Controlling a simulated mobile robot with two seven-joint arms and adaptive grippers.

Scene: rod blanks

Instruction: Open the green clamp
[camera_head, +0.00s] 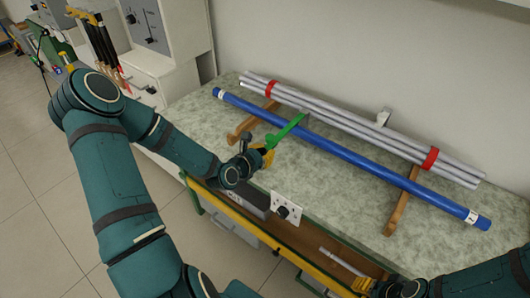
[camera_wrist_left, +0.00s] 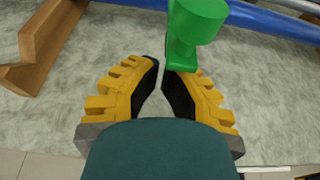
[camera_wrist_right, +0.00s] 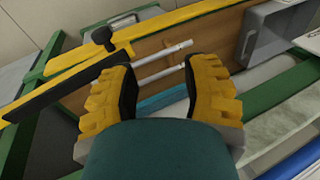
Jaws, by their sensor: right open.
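The green clamp (camera_head: 287,130) sits across the blue rod (camera_head: 350,157) on the bench. In the left wrist view its green end (camera_wrist_left: 196,22) is at top centre, with a tab reaching down to the fingertips. My left gripper (camera_head: 266,158) is at the clamp's near end. In the left wrist view its yellow fingers (camera_wrist_left: 160,72) are close together with a narrow gap; whether they grip the tab is unclear. My right gripper (camera_head: 372,286) is open at the bench's front edge; the right wrist view shows its fingers (camera_wrist_right: 160,75) apart and empty.
Grey rods (camera_head: 350,125) bundled with red bands lie behind the blue rod. Wooden supports (camera_head: 403,200) carry the rods. An open drawer (camera_head: 320,245) with a pale rod (camera_head: 345,262) in it lies below the bench front. A socket plate (camera_head: 287,207) is near the front edge.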

